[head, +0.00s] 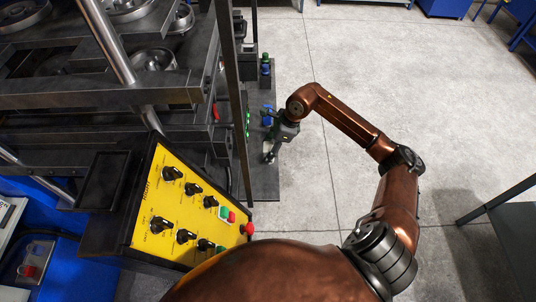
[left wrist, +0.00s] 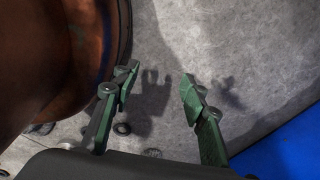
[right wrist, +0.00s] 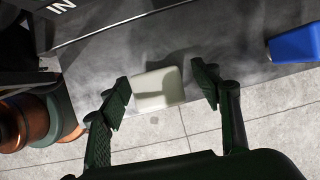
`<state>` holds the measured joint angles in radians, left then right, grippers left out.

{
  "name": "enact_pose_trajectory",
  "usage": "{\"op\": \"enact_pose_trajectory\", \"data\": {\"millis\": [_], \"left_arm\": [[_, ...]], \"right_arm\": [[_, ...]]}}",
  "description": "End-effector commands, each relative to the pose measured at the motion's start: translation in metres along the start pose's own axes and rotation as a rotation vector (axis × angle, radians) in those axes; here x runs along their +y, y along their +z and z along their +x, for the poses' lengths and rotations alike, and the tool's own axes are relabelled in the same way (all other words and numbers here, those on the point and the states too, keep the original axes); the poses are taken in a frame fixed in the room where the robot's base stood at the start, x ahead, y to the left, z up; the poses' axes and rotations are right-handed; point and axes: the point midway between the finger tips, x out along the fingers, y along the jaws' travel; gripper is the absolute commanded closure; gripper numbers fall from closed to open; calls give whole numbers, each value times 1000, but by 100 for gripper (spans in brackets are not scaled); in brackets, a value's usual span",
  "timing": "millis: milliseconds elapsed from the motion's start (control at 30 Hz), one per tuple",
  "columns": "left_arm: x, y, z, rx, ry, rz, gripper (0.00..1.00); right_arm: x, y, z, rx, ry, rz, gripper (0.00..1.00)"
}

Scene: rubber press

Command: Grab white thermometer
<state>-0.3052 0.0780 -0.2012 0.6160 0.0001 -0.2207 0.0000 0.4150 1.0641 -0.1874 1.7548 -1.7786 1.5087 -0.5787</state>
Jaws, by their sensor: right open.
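A white, rounded block-like object (right wrist: 158,88), which I take to be the white thermometer, shows in the right wrist view at the edge of a dark grey surface. My right gripper (right wrist: 162,82) is open, with one finger on each side of the white object in that view. I cannot tell whether the fingers touch it. In the head view my right gripper (head: 268,139) is beside the press, over the dark ledge, and I cannot make out the white object there. My left gripper (left wrist: 160,84) is open and empty, above the grey floor.
The dark ledge (head: 264,186) runs along the press side. A blue object (right wrist: 294,43) is at the right of the right wrist view. A yellow control panel (head: 180,215) with knobs stands left of my right arm. The concrete floor (head: 420,85) is largely clear to the right.

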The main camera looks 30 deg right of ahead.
Motion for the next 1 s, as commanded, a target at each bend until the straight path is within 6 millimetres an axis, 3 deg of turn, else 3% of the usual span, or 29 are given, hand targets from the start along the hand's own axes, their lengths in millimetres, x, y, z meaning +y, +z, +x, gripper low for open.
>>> {"op": "enact_pose_trajectory", "data": {"millis": [233, 533, 1000], "left_arm": [[-3, -11, -2, 15, -3, 3, 60], [-4, -12, -2, 16, -4, 2, 60], [-4, -7, -2, 9, -4, 1, 60]], "right_arm": [[2, 3, 36, -2, 3, 1, 42], [2, 4, 42, 0, 3, -2, 42], [2, 4, 41, -1, 3, -2, 74]]}}
